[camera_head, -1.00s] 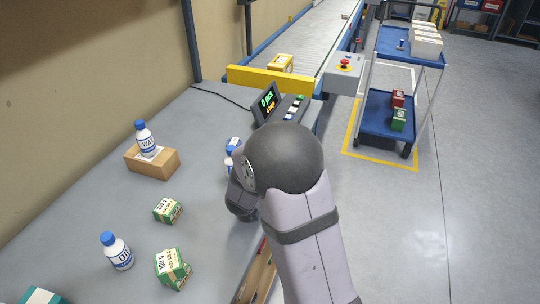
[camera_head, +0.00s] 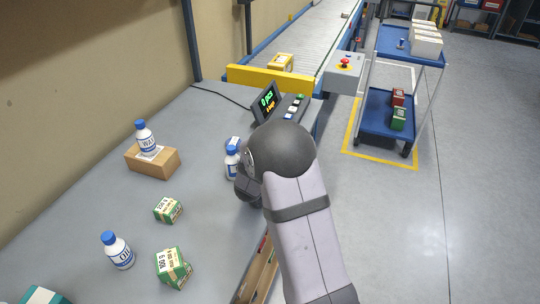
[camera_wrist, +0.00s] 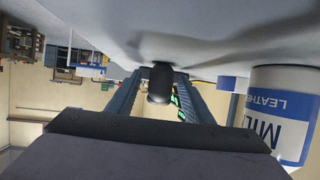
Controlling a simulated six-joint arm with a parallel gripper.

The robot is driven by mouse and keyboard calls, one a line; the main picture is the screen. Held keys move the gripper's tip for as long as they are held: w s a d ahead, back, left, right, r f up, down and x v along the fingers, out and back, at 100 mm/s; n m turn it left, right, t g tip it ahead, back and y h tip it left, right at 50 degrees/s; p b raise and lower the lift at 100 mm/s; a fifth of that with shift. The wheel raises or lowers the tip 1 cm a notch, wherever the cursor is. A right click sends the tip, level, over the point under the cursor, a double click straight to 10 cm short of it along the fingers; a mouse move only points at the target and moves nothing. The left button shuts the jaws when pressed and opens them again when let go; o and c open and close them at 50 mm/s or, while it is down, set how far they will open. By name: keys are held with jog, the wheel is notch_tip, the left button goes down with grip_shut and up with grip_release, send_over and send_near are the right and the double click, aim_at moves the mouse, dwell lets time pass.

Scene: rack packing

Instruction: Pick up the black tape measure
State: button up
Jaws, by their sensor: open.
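I cannot clearly make out the black tape measure in the head view; my arm covers part of the bench there. In the wrist view, a dark rounded shape (camera_wrist: 160,84) shows at the middle; I cannot tell whether it is the tape measure. My gripper (camera_wrist: 160,74) appears open in the wrist view, one finger on each side of that shape, close to the grey bench surface. I cannot tell whether they touch.
A white-and-blue bottle (camera_wrist: 277,112), lettered upside down, is close on the right in the wrist view; a bottle (camera_head: 232,162) stands beside my wrist in the head view. An oil bottle (camera_head: 117,251), green-white boxes (camera_head: 168,209) and a cardboard box (camera_head: 152,161) with a bottle on top are left.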

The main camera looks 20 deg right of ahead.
jog(key=c, duration=1)
grip_shut()
jog(key=shift+r, duration=0.15)
